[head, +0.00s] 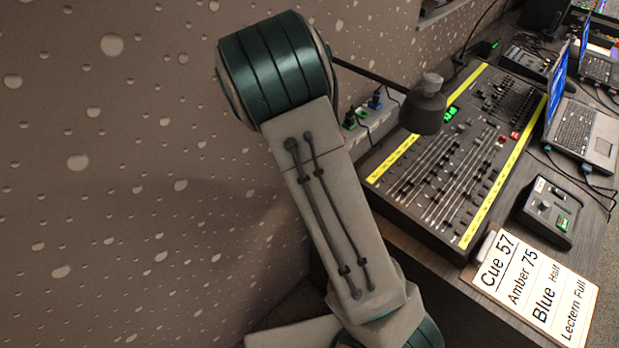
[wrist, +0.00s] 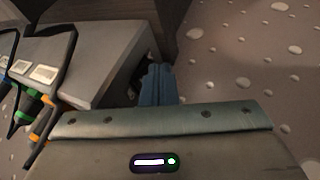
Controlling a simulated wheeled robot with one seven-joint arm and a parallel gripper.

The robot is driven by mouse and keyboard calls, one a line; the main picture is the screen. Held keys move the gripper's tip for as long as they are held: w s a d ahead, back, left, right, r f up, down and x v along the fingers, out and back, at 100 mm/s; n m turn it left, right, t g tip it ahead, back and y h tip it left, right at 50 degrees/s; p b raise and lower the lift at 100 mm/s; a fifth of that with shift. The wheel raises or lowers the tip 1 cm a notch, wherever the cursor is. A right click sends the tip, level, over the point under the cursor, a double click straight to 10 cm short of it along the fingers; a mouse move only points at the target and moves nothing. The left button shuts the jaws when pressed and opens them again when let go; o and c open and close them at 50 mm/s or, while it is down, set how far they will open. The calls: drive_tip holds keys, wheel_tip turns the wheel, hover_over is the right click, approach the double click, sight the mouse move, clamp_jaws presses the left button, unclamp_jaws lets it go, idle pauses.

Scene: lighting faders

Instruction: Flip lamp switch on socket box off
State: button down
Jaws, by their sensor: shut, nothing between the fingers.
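The socket box (head: 378,127) is a pale grey strip along the wall side of the lighting desk, partly hidden behind my arm in the head view. In the wrist view the box (wrist: 105,62) lies left of my gripper, with pale rectangular pieces (wrist: 43,73) on top and green, orange and blue plugs along its side. I cannot tell which piece is the lamp switch or how it is set. My gripper (wrist: 158,84) is shut and empty, just right of the box's end; contact is unclear. My arm hides it in the head view.
A black lamp-like head (head: 424,108) on a thin rod hangs over the lighting desk (head: 445,165). A clipboard with a cue sheet (head: 535,285) and a laptop (head: 580,130) are at right. The speckled wall (head: 120,170) is at left. Cables run beside the box.

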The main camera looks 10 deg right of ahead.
drive_tip(key=shift+w+d+f+b, duration=0.2)
drive_tip(key=shift+f+b, duration=0.15)
drive_tip(key=shift+b, duration=0.25)
drive_tip(key=shift+r, duration=0.15)
